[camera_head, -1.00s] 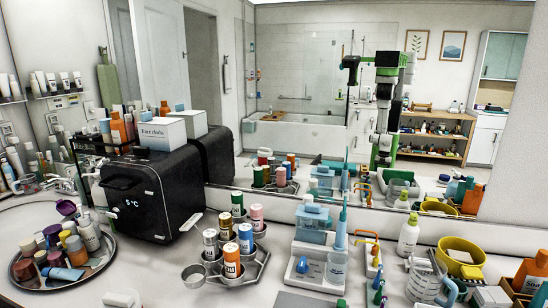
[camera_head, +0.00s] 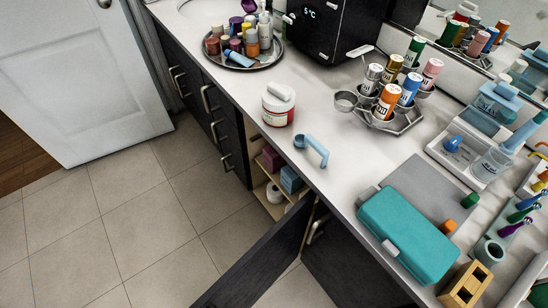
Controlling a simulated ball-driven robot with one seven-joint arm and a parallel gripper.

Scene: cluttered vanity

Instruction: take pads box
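No label reading pads can be made out, so I cannot tell which thing is the pads box. An open cupboard below the counter shows a maroon box (camera_head: 271,158) and a blue box (camera_head: 291,180) on a pale shelf. The rest of the cupboard's inside is hidden by the counter and the door. My gripper is not in view.
The dark cupboard door (camera_head: 262,262) stands open into the floor space. Tiled floor (camera_head: 140,215) is clear at left. On the counter edge are a red-and-white jar (camera_head: 278,108), a blue hooked item (camera_head: 312,148) and a teal case (camera_head: 408,236).

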